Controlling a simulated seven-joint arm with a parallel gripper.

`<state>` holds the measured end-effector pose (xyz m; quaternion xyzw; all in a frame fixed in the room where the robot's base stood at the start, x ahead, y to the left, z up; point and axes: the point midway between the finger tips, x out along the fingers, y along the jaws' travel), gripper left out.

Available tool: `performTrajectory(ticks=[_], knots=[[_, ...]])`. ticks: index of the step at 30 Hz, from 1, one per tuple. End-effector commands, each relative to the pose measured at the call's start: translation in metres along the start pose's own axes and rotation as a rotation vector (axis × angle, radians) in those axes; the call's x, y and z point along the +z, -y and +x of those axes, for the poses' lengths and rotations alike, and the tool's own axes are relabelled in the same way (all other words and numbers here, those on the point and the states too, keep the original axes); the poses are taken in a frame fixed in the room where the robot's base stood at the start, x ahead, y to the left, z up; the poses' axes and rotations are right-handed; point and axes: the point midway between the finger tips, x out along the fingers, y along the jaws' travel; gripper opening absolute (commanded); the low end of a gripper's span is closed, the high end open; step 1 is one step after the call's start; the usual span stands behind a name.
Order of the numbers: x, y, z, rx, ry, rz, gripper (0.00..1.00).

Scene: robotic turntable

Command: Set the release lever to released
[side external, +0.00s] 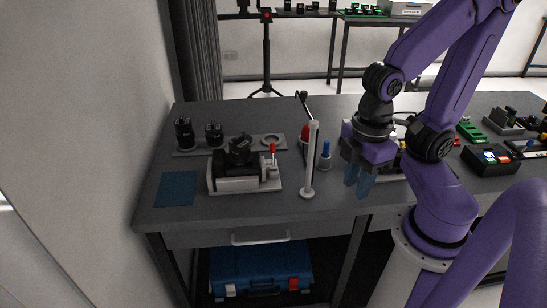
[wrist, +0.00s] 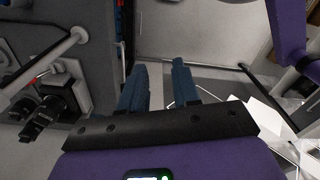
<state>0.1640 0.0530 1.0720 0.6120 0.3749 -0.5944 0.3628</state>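A small lever with a red tip (side external: 272,149) stands roughly upright at the right end of a grey and white fixture (side external: 234,184) with a dark rotary part on top; I take it for the release lever. Its exact setting is too small to read. In the wrist view the fixture's dark part (wrist: 45,112) lies at the left edge, with a bit of red (wrist: 37,80) beside it. My gripper (side external: 357,182) is to the right of the fixture, beyond the white post, pointing down near the table's front edge. Its blue fingers (wrist: 160,75) are apart with nothing between them.
A white upright post (side external: 311,160) stands between my gripper and the fixture. Red (side external: 305,133) and blue (side external: 325,150) handled items stand behind it. A plate with dark parts (side external: 185,135) lies at the back left, a blue mat (side external: 177,188) at the front left.

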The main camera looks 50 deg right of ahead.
Motion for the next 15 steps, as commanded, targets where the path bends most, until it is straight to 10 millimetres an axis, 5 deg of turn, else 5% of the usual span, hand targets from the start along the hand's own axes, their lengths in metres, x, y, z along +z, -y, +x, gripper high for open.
performTrajectory(ticks=[3,15], knots=[[-0.003,-0.002,-0.001,-0.007,0.007,0.017,0.0],[-0.054,-0.042,-0.006,-0.173,0.092,0.297,0.0]])
